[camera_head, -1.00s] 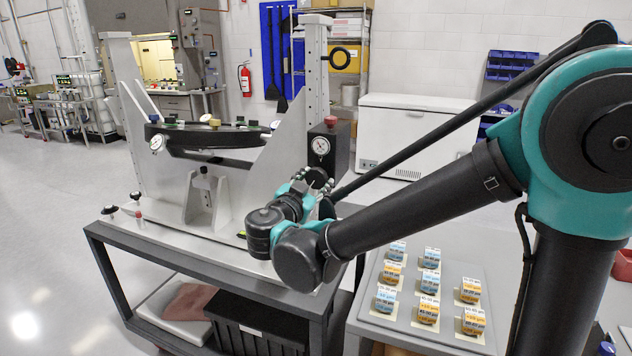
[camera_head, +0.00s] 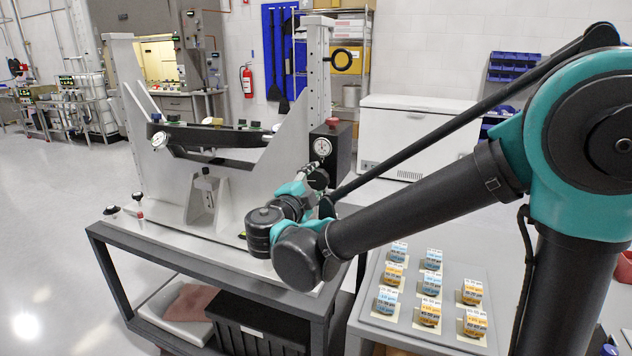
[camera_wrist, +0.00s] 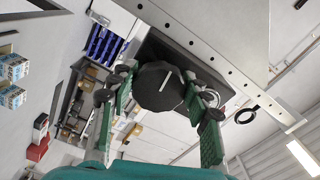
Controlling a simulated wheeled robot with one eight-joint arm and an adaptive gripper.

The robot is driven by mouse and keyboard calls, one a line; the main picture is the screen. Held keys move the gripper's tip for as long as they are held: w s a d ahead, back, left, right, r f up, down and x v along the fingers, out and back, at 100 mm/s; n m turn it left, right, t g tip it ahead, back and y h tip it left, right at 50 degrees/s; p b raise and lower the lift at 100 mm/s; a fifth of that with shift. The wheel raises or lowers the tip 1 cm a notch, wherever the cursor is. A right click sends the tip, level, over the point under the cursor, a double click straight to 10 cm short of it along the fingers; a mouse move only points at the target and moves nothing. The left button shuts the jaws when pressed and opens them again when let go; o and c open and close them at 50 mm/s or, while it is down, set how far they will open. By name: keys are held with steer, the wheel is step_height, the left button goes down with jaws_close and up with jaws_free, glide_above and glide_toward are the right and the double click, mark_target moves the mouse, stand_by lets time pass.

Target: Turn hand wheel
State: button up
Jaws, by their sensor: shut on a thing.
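The hand wheel is a black round knob with a pale line across its face (camera_wrist: 158,88), on the side of a dark box (camera_head: 342,146). In the wrist view my gripper (camera_wrist: 160,97) has its green-padded fingers on either side of the knob, shut on it. In the head view my gripper (camera_head: 314,177) is at the fixture's right upright, and my wrist partly hides the wheel. The dark curved mirror cell (camera_head: 215,138) hangs tilted between the two grey uprights. A round dial gauge (camera_head: 322,147) sits on the box, above my gripper.
The fixture stands on a grey cart (camera_head: 205,270). A side table (camera_head: 385,318) at the right holds several small labelled blocks (camera_head: 431,258). A black ring (camera_head: 342,59) sticks out from the right upright. Open floor lies at the left.

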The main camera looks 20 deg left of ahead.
steer(key=shift+m, duration=0.6)
steer(key=o, duration=1.2)
steer(key=shift+c, duration=0.2)
steer(key=shift+s, duration=0.1)
steer(key=s, duration=1.2)
steer(key=shift+a, duration=0.45)
steer(key=shift+w, duration=0.1)
